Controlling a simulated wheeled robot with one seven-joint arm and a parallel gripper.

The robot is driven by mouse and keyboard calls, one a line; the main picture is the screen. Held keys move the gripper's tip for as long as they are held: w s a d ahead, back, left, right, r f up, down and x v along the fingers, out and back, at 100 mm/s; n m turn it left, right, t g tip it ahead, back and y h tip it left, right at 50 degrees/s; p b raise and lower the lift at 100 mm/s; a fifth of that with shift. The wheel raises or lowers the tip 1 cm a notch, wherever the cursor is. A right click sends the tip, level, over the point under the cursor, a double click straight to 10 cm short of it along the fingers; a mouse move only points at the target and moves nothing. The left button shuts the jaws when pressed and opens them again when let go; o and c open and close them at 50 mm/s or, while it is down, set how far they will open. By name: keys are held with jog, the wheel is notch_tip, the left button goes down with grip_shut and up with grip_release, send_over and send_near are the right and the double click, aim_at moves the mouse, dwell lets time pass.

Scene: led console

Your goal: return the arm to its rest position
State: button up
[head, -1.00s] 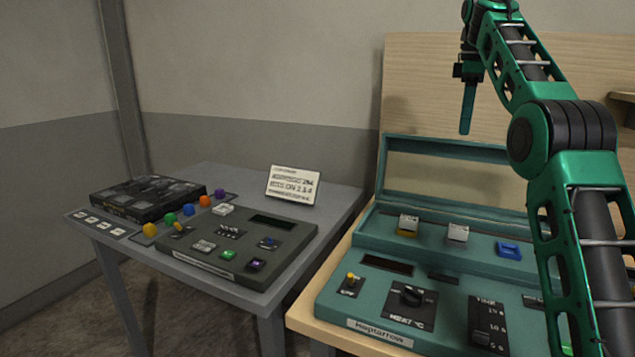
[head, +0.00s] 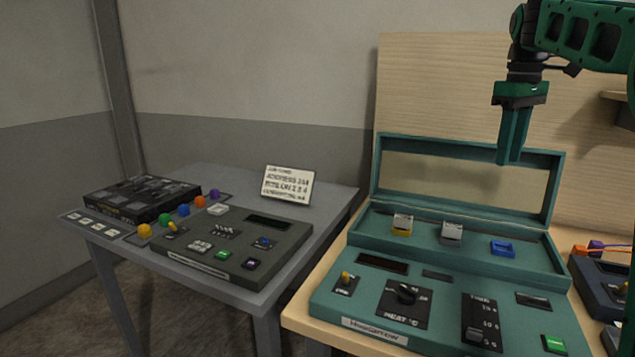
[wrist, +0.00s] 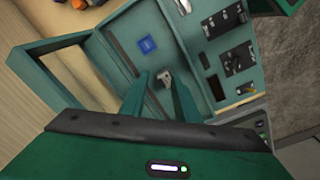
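My green arm comes in from the upper right of the head view. My gripper (head: 513,158) points down, in the air before the wooden backboard and the raised frame of the teal console (head: 375,335). In the wrist view my gripper (wrist: 161,76) shows two green fingers spread apart with nothing held between them. A grey block (wrist: 165,80) shows beyond the fingertips, down on the console. In the head view this grey block (head: 452,232) sits on the console's back shelf, between a yellow-and-grey block (head: 403,225) and a blue one (head: 502,248).
A grey table (head: 330,205) at left holds a dark console (head: 285,240), a black box (head: 140,197), several coloured knobs and a white card (head: 288,186). The wooden backboard (head: 430,80) stands behind the teal console. A dark device (head: 602,280) is at the right edge.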

jog(key=s+f+m, duration=0.4)
jog(key=s+f, duration=0.4)
jog(key=s, duration=0.4)
jog(key=s+f+m, duration=0.4)
jog(key=s+f, duration=0.5)
jog(key=s, duration=0.3)
jog(key=s+a+f+m, duration=0.1)
jog(key=s+f+m, duration=0.2)
jog(key=s+f, duration=0.6)
jog(key=s, duration=0.4)
jog(key=shift+m+y, duration=0.3)
jog(key=shift+m, duration=0.1)
jog(key=shift+w+f+g, duration=0.3)
jog(key=shift+w, duration=0.3)
